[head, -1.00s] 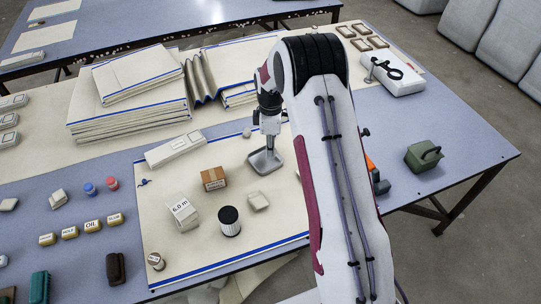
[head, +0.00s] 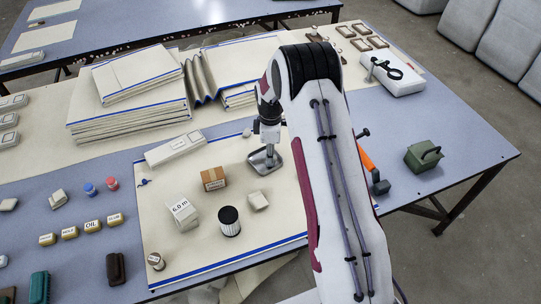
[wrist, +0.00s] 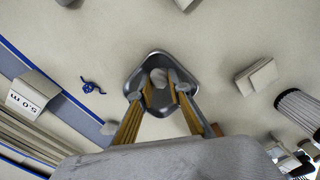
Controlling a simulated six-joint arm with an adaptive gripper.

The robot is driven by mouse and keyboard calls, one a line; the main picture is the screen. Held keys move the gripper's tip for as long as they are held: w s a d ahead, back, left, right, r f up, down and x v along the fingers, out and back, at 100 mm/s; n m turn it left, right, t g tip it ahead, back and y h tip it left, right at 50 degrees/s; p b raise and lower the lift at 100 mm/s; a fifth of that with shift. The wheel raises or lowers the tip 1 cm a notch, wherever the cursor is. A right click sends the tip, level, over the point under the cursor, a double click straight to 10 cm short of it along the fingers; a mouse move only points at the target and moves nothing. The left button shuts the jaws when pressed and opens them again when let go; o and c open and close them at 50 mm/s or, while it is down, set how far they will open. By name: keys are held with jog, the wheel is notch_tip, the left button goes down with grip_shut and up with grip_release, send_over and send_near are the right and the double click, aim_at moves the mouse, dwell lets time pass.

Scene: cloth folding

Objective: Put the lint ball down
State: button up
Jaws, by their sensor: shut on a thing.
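The lint ball (wrist: 158,77) shows as a small pale lump between my fingertips in the wrist view. My gripper (wrist: 158,88) is shut on it, with one finger on each side. A shallow grey metal dish (head: 254,168) lies on the cream cloth in the head view, directly under my gripper (head: 267,150). The dish's rim surrounds the fingertips in the wrist view. The gap between ball and dish floor cannot be judged. The ball cannot be made out in the head view.
A white box (head: 174,150), a brown carton (head: 213,179), a striped cylinder (head: 229,222) and a pale block (head: 258,200) stand nearby on the cloth. Folded cloths (head: 125,105) are stacked behind. A small pale lump (head: 247,132) lies behind the dish. An orange-handled tool (head: 366,160) is to the right.

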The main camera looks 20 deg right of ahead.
jog(key=shift+f, duration=0.15)
jog(key=o, duration=0.4)
notch_tip(320, 180, up, 12)
jog(key=shift+r, duration=0.15)
dwell(0.7)
dwell(0.5)
